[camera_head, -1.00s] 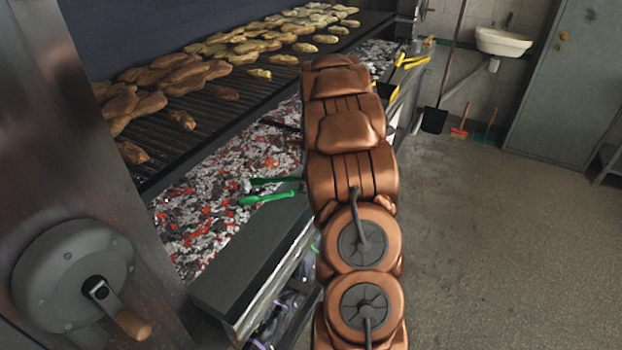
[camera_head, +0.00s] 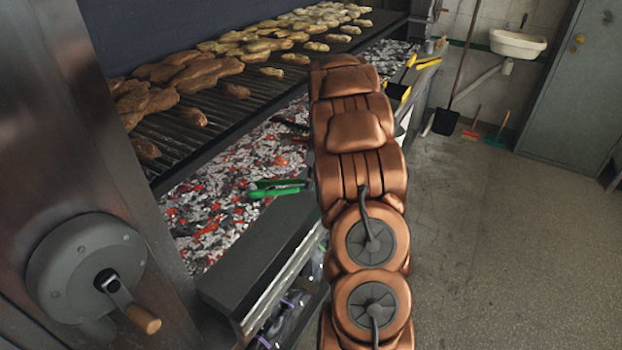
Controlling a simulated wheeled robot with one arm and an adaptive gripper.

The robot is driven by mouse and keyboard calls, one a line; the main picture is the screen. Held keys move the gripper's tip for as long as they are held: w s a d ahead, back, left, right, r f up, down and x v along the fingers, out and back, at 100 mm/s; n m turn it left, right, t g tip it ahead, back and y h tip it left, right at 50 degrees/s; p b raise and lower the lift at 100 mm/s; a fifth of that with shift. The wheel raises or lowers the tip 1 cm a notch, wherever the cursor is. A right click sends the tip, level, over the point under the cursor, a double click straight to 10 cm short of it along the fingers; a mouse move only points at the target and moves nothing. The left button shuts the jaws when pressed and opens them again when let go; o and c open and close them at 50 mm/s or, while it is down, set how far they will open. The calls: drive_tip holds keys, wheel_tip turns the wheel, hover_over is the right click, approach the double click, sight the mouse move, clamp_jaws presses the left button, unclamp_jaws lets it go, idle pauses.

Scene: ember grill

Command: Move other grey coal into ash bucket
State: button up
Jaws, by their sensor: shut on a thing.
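My gripper (camera_head: 262,189) has two green fingers. They reach out left from behind my copper arm, over the near edge of the coal bed (camera_head: 205,180). The fingers are shut, one close above the other. The coal between them is too small and blended with the bed to make out. My arm hides the wrist. The bed holds many grey, white and black coals with red glowing ones among them. No ash bucket can be made out clearly.
A grill grate (camera_head: 175,145) with meat lies above and behind the coals. A dark ledge (camera_head: 262,255) borders the bed in front. A crank wheel (camera_head: 85,270) is at left. Yellow-handled tools (camera_head: 400,90) lie beyond my arm. The floor (camera_head: 500,240) at right is clear.

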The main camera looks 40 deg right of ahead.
drive_tip(key=shift+r+p, duration=1.05)
drive_tip(key=shift+r, duration=1.25)
clamp_jaws()
drive_tip(key=shift+d, duration=0.1)
drive_tip(key=s+d+r, duration=0.3)
drive_tip(key=s+d, duration=0.6)
drive_tip(key=s, duration=0.3)
drive_tip(key=shift+s, duration=0.15)
drive_tip(key=shift+d, duration=0.1)
